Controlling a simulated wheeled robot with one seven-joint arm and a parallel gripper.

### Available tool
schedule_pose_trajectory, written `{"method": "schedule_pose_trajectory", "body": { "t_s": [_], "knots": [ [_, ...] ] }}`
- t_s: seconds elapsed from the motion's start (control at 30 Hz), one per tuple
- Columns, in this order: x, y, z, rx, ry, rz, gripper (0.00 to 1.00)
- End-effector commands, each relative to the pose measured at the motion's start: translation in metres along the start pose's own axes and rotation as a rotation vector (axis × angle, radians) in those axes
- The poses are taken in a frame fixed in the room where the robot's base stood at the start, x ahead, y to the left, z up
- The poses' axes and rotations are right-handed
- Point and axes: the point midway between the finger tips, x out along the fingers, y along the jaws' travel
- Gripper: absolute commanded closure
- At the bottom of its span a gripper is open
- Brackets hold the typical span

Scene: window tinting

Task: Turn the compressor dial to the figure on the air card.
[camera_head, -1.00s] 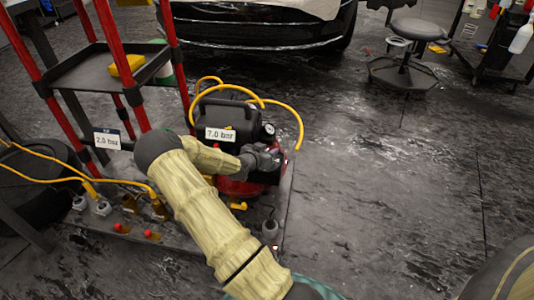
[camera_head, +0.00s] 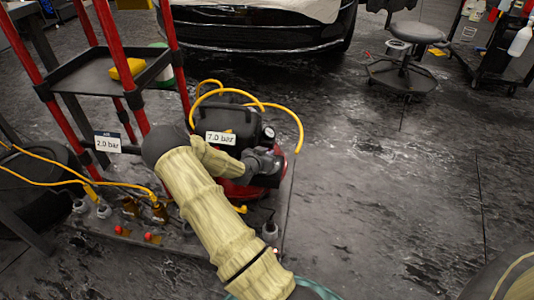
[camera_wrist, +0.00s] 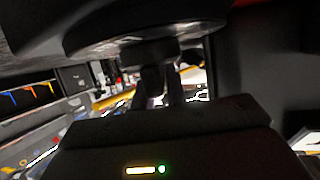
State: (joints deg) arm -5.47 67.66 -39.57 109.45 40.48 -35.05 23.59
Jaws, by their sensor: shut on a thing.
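The compressor (camera_head: 232,118) is black with a red tank and stands on the floor plate beside the red-framed cart. A white label on it (camera_head: 220,138) reads 7.0 bar. The air card (camera_head: 108,143) hangs at the left and reads 2.0 bar. My gripper (camera_head: 274,166) is at the compressor's right front. In the wrist view my gripper (camera_wrist: 160,78) is shut on a dark round dial (camera_wrist: 148,52), just under a wider dark disc. The dial is hidden behind my gripper in the head view, and no marks on it are readable.
A yellow hose (camera_head: 298,124) loops over the compressor's top and right side. A small round gauge (camera_head: 268,133) sits just above my gripper. Several valves with red knobs (camera_head: 148,237) stand on the plate at the front left.

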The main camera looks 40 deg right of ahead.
Motion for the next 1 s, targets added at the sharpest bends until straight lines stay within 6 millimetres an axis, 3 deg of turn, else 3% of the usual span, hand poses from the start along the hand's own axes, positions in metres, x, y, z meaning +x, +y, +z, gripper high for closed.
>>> {"method": "schedule_pose_trajectory", "body": {
  "t_s": [0.37, 1.0],
  "knots": [
    [-0.001, -0.002, -0.002, -0.076, -0.006, -0.188, 1.00],
    [-0.005, -0.010, -0.002, -0.288, -0.002, -0.703, 1.00]
  ]
}}
